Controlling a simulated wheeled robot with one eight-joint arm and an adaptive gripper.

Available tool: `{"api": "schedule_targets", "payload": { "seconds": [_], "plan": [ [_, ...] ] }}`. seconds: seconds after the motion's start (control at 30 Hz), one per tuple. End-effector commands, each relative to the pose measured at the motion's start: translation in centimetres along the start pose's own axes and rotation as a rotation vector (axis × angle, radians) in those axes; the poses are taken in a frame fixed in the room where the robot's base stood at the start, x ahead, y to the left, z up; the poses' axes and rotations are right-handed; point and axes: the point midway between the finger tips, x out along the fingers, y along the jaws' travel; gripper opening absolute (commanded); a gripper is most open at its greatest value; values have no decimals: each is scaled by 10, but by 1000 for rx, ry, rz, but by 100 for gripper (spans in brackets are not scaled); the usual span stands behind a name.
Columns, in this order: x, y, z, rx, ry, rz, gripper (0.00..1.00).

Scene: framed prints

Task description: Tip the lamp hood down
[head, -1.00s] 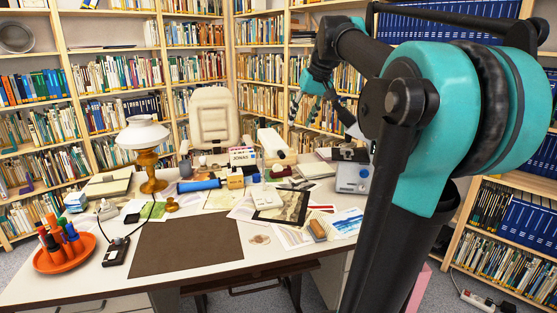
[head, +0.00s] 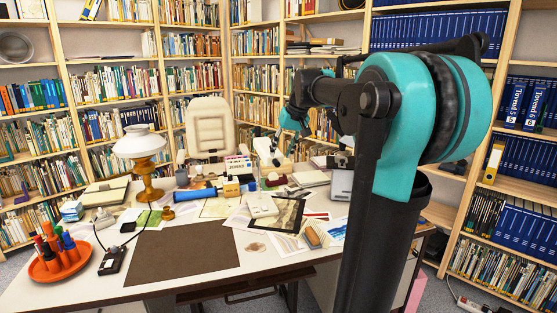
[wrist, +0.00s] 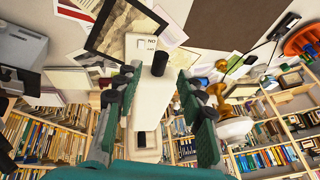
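A cream, long-bodied thing with a hood-like top (head: 264,150) stands at the back of the desk, partly hidden by my gripper (head: 283,142). I take it for the lamp with the hood. In the wrist view its pale body (wrist: 155,100) lies between my gripper's two fingers (wrist: 158,80), with a black knob near its far end. The fingers are spread on either side of it, with no clear contact visible. A second lamp, brass with a white glass shade (head: 140,143), stands upright at the desk's left; its shade also shows in the wrist view (wrist: 235,128).
The white desk holds a brown mat (head: 185,250), an orange tray (head: 75,268) of colored cylinders, a blue cylinder (head: 196,194), a framed print (head: 283,214) and loose papers. A cream chair (head: 210,130) and full bookshelves stand behind. The brown mat is clear.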

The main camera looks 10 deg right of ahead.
Motion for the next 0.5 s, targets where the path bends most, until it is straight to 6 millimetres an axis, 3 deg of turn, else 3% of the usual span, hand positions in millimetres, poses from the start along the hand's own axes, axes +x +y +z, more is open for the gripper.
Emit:
{"api": "schedule_targets", "payload": {
  "seconds": [0.2, 0.5],
  "plan": [
    [31, 0, 0, -1, 0, 0, 39],
    [42, 0, 0, 0, 0, 1, 39]
  ]
}}
